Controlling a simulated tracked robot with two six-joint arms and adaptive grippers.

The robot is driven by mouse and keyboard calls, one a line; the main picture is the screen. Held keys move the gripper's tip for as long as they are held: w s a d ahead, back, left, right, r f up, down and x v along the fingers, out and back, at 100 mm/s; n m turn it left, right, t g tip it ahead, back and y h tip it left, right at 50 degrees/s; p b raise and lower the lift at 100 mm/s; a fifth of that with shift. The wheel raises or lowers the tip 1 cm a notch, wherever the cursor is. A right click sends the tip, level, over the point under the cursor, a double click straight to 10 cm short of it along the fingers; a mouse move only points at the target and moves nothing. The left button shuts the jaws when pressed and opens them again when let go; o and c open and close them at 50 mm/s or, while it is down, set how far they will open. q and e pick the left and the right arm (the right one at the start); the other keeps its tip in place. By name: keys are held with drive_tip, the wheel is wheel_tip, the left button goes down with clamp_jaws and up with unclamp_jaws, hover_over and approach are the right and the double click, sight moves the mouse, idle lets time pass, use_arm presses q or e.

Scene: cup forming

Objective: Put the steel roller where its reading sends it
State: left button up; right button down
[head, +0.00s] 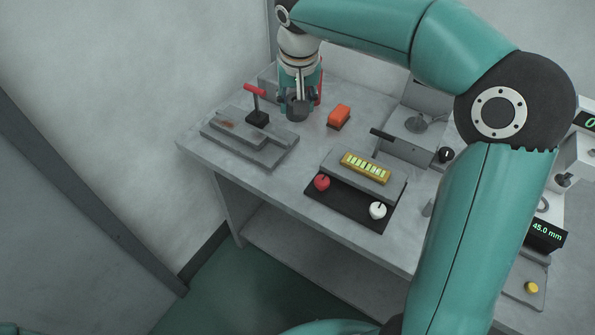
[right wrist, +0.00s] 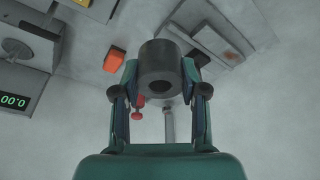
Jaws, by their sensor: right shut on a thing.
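The steel roller (right wrist: 160,66) is a dark grey cylinder with a round hole in its end face. My right gripper (right wrist: 160,88) is shut on it, with one finger on each side. In the head view the roller (head: 297,104) hangs in my right gripper (head: 297,95) at the far back of the table, beside the red-handled lever; I cannot tell whether it touches anything below. A display (head: 547,232) at the right reads 45.0 mm. My left gripper is not in view.
A stepped grey block (head: 250,138) carries the red-handled lever (head: 256,92). An orange block (head: 339,115) stands right of the roller. A panel with a yellow lit strip (head: 366,167) has red (head: 321,182) and white (head: 378,210) knobs. My arm hides the table's right part.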

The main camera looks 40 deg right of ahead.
wheel_tip(320, 180, down, 19)
drive_tip(key=shift+f+b, duration=0.15)
drive_tip(key=shift+b, duration=0.35)
drive_tip(key=c, duration=0.6)
unclamp_jaws()
drive_tip(key=v, duration=1.2)
